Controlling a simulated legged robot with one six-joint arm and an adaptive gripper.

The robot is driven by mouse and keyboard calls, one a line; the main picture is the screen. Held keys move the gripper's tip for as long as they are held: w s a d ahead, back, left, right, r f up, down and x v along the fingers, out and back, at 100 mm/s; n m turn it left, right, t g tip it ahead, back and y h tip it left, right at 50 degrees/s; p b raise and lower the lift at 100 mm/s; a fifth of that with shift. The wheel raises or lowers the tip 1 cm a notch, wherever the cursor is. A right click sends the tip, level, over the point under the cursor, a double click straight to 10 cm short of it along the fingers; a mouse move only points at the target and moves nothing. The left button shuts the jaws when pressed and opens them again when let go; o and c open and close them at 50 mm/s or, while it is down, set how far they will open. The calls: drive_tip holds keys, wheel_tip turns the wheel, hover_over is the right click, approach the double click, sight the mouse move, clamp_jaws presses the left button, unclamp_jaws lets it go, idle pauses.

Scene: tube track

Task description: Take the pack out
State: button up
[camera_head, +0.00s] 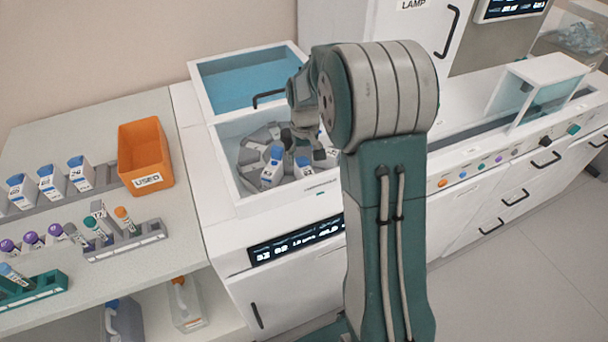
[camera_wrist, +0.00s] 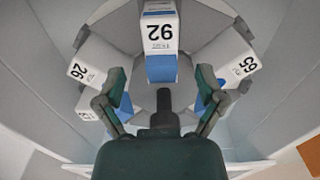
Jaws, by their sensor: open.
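A white pack with a blue end and a black number (camera_wrist: 160,35) is ahead of my gripper (camera_wrist: 162,80) in the wrist view, centred between the fingers. My gripper is open, with nothing between its fingertips. Other white packs flank it at left (camera_wrist: 88,62) and right (camera_wrist: 240,68), partly behind the fingers. In the head view, several white-and-blue packs, one at the front (camera_head: 272,172), stand in a grey round rack (camera_head: 250,156) inside the open white machine (camera_head: 228,178). My gripper is over the rack there, its fingertips hard to make out. I cannot tell which pack is the task's.
The machine's lid (camera_head: 203,85) stands raised behind the rack, and its walls surround the packs. An orange bin marked USED (camera_head: 145,155) is on the left bench, near racked tubes (camera_head: 125,242) and more packs (camera_head: 52,182).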

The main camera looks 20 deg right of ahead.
sight(304, 166)
wheel_tip(304, 166, down, 5)
drive_tip(key=shift+s+r, duration=0.1)
drive_tip(key=shift+r, duration=0.05)
drive_tip(key=shift+c, duration=0.3)
clamp_jaws()
